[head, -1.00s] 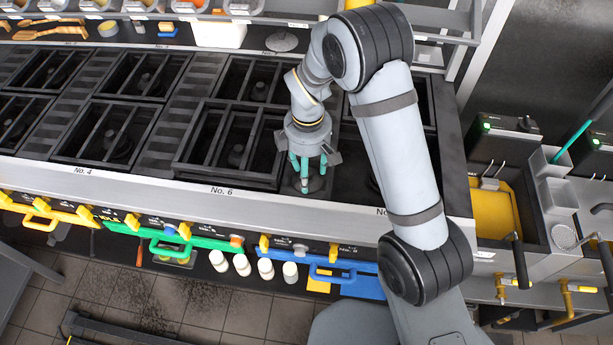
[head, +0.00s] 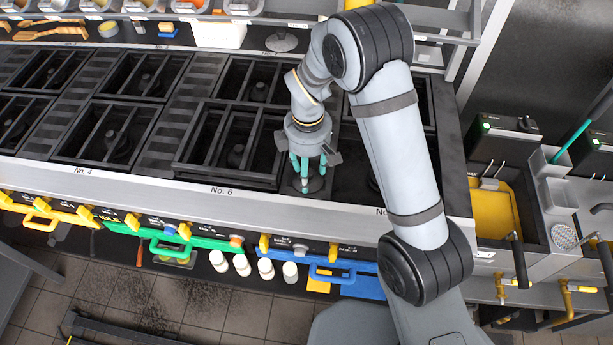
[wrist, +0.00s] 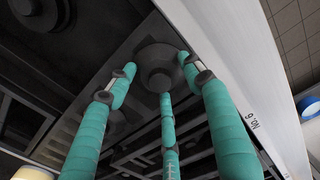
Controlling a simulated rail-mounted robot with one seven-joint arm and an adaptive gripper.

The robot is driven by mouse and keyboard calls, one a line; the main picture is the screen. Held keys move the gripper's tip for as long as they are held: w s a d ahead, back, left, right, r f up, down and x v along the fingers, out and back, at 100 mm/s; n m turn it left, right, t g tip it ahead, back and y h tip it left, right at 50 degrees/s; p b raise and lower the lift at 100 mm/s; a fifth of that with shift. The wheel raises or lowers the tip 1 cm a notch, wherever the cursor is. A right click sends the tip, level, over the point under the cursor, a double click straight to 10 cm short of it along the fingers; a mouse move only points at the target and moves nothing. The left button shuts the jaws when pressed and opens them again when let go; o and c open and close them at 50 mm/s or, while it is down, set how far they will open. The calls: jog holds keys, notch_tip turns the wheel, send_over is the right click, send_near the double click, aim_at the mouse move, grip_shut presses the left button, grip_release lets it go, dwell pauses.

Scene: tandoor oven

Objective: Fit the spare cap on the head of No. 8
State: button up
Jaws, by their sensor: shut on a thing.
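My gripper (head: 305,182) has teal fingers and points down at the strip between the No. 6 well and the No. 8 well, near the front edge. It is shut on a dark round cap with a raised middle, the spare cap (wrist: 158,55), which shows between the fingertips in the wrist view. In the head view the fingers partly cover the cap (head: 316,185). I cannot tell whether it rests on the strip or hangs just above it. The No. 8 well (head: 352,180) is to the right, and my arm hides much of it, including most of its head.
The No. 6 well (head: 232,150) with its grate bars lies just left of the gripper. The steel front rail (head: 150,180) runs below. A grey disc (head: 283,41) lies at the back. White bottles (head: 265,268) stand below the rail. A yellow-lined basin (head: 494,210) is at right.

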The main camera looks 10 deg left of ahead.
jog(key=shift+s+d+f, duration=0.1)
jog(key=shift+s+f, duration=0.05)
jog(key=shift+r+p, duration=0.3)
grip_shut()
jog(key=shift+s+r, duration=0.1)
jog(key=shift+r, duration=0.1)
jog(key=shift+w+r+p, duration=0.25)
jog(key=shift+r+p, duration=0.15)
jog(key=shift+p, duration=0.1)
jog(key=shift+r, duration=0.1)
jog(key=o, duration=0.7)
grip_release()
jog(key=shift+o, duration=0.4)
